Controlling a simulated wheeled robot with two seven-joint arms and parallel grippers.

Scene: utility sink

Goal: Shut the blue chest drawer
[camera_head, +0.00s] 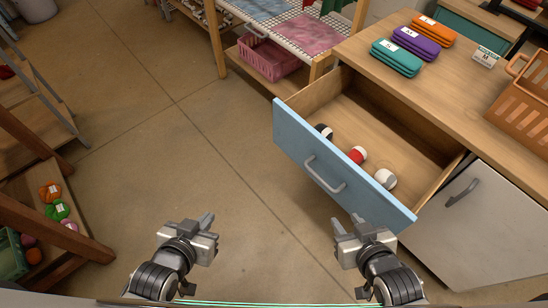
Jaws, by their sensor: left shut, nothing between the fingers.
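The blue chest drawer (330,165) is pulled well out of the wooden chest, with its pale blue front facing lower left. A grey bar handle (324,175) is on that front. Inside are a red-and-white roll (357,155), a white roll (385,179) and a dark-and-white one (323,132). My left gripper (207,223) is shut and empty, over the floor left of the drawer and apart from it. My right gripper (348,224) is just below the drawer front in the picture, with no clear contact; its jaw opening is unclear.
The chest top (440,75) holds teal, purple and orange bundles and an orange basket (523,100). A grey cabinet door (480,220) is right of the drawer. A rack with a pink basket (268,56) stands behind. Shelving with coloured balls is at left. The middle floor is clear.

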